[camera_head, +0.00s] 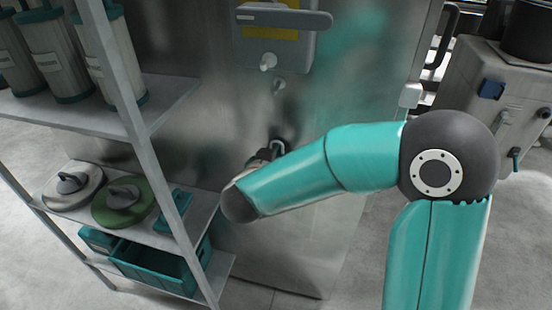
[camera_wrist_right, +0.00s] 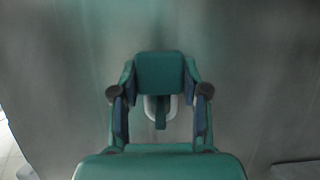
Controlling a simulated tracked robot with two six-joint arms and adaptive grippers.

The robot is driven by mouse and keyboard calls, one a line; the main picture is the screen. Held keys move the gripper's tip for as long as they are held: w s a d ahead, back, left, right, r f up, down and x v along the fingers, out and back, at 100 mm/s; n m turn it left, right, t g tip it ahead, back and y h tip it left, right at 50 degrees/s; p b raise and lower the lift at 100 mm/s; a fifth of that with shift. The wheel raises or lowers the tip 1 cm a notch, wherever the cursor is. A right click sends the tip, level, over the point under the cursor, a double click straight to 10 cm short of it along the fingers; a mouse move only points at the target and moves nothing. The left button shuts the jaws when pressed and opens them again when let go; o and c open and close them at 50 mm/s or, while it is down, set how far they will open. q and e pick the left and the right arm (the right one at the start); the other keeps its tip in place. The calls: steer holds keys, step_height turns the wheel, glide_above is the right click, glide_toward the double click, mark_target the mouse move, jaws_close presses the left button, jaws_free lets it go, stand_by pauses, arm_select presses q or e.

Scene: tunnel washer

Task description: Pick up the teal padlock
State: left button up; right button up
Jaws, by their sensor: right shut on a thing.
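The teal padlock (camera_wrist_right: 160,72) shows in the right wrist view as a teal block between the two fingers of my right gripper (camera_wrist_right: 160,85). The fingers are shut on its sides. A pale ring shows behind a narrow teal part below the block. In the head view my right gripper (camera_head: 266,156) is close to the steel panel, with a grey loop (camera_head: 279,146) at its tip. My forearm hides much of the gripper, and the padlock's body cannot be made out there. My left gripper is not in view.
The steel panel (camera_head: 330,235) stands in front, with a handle (camera_head: 284,18) and small knobs (camera_head: 268,62) above. A shelf rack (camera_head: 165,105) at left holds canisters, two round discs and a teal crate (camera_head: 150,268). A grey box unit (camera_head: 490,85) stands at right.

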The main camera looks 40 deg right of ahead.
steer(key=shift+a+r, duration=0.1)
steer(key=shift+r, duration=0.35)
steer(key=s+a, duration=1.1)
steer(key=a, duration=0.2)
steer(key=shift+s+a+p, duration=0.3)
steer(key=shift+s+p, duration=0.1)
steer(key=shift+p, duration=0.05)
steer(key=shift+w+f, duration=0.1)
